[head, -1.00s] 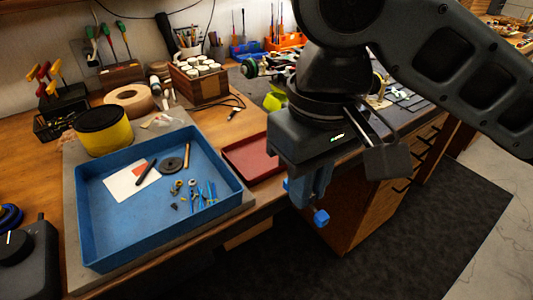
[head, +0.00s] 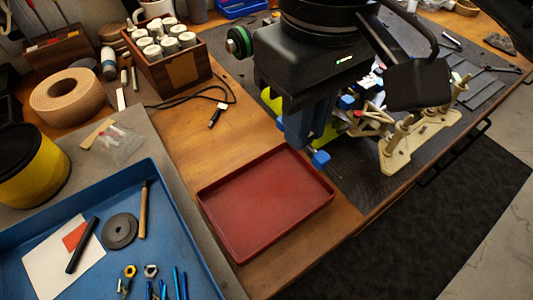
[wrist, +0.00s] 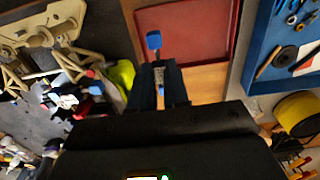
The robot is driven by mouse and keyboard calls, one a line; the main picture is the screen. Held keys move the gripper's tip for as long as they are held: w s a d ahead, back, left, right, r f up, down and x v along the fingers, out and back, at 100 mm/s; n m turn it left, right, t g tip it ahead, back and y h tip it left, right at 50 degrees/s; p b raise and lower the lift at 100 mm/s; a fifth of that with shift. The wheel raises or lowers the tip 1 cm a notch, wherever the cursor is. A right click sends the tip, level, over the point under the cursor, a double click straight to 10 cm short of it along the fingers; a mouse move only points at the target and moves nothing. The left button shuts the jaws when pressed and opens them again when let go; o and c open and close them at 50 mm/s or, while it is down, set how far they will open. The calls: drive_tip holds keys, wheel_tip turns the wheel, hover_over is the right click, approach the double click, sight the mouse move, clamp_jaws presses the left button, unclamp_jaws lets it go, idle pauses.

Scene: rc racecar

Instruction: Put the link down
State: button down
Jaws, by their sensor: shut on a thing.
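My gripper (head: 308,132) is shut on a link, whose blue end (head: 320,158) sticks out past the fingers. A second blue end shows at the left of the fingers. In the wrist view the link's blue end (wrist: 153,40) and a short grey stretch show at my gripper (wrist: 159,88); the rest is hidden by the fingers. The link appears held above the bench, near the upper right edge of an empty red tray (head: 265,205). The tray also shows in the wrist view (wrist: 190,30), beyond the fingertips.
A blue tray (head: 195,225) with small parts lies at the left. A black cable (head: 195,98) lies behind the red tray. Beige parts (head: 410,150) stand on the dark mat at the right. A wooden box of white jars (head: 165,70) stands at the back.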

drive_tip(key=f, duration=0.5)
drive_tip(key=shift+w+f+b, duration=0.35)
drive_tip(key=shift+w, duration=0.05)
drive_tip(key=shift+f, duration=2.15)
drive_tip(key=shift+f, duration=0.1)
drive_tip(key=c, duration=1.6)
unclamp_jaws()
drive_tip(key=shift+o, duration=1)
wheel_tip(320, 180, up, 12)
drive_tip(key=shift+r+p, duration=0.15)
drive_tip(key=shift+p, duration=0.35)
